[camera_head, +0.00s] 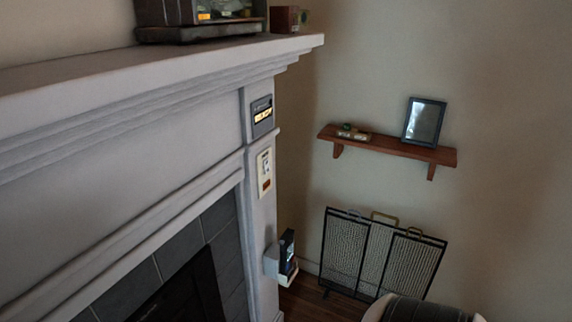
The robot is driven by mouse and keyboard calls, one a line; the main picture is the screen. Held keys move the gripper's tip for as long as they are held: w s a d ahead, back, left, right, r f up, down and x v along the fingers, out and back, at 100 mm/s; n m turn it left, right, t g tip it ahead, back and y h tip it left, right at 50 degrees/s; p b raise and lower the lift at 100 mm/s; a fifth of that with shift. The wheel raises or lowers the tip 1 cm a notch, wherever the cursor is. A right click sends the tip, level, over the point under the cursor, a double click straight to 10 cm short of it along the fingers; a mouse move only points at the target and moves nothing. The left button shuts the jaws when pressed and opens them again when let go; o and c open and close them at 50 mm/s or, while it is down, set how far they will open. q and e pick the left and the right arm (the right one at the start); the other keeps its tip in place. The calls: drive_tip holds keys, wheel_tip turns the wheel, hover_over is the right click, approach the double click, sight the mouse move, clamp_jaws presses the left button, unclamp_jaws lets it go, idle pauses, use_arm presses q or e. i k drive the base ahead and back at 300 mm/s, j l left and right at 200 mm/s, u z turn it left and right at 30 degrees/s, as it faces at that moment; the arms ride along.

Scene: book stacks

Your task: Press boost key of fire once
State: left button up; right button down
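The fire is in a pale fireplace on the left; the dark opening (185,295) shows at the bottom and no flame is visible. A grey panel with a lit yellow strip (262,117) is on the upper right pillar. Below it is a cream panel (264,172) with a small reddish-brown part. Lower down, a black device (287,252) stands in a pale holder (273,266) on the pillar's side. Their markings are too small to read, so I cannot tell which one bears the boost key. Neither of my grippers is in view.
The mantel (150,72) juts out above the panels and carries a dark boxy object (200,18). A wooden shelf (385,146) with a picture frame (424,122) hangs on the right wall. A mesh fire screen (380,252) stands below it. A dark ribbed rounded shape (425,310) is at bottom right.

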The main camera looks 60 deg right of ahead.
sight(266, 185)
drive_tip(key=z, duration=1.6)
